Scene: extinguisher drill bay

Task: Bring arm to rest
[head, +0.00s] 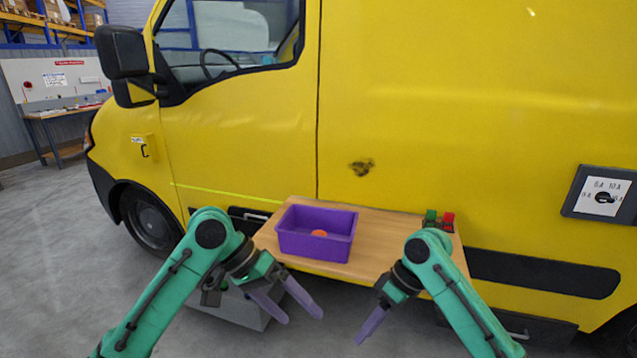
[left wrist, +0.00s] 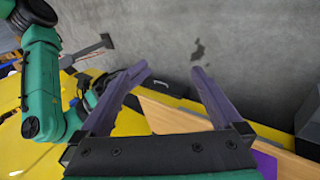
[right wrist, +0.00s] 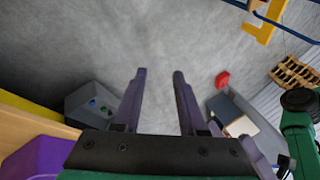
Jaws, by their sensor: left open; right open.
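My left gripper (head: 301,318) hangs in front of the wooden shelf's near-left edge, below the purple bin. Its two purple fingers are apart with nothing between them, as the left wrist view (left wrist: 170,72) also shows. My right gripper (head: 370,328) points down and left in front of the shelf's near edge. In the head view its fingers overlap, but the right wrist view (right wrist: 159,74) shows them apart and empty, with grey floor beyond. Both arms are bent and clear of each other.
The wooden shelf (head: 385,240) stands against a yellow van (head: 420,110). It bears a purple bin (head: 312,246) with an orange thing (head: 319,233) inside, and green (head: 430,215) and red (head: 447,219) pieces at the back right. A grey box (head: 235,309) stands low at left.

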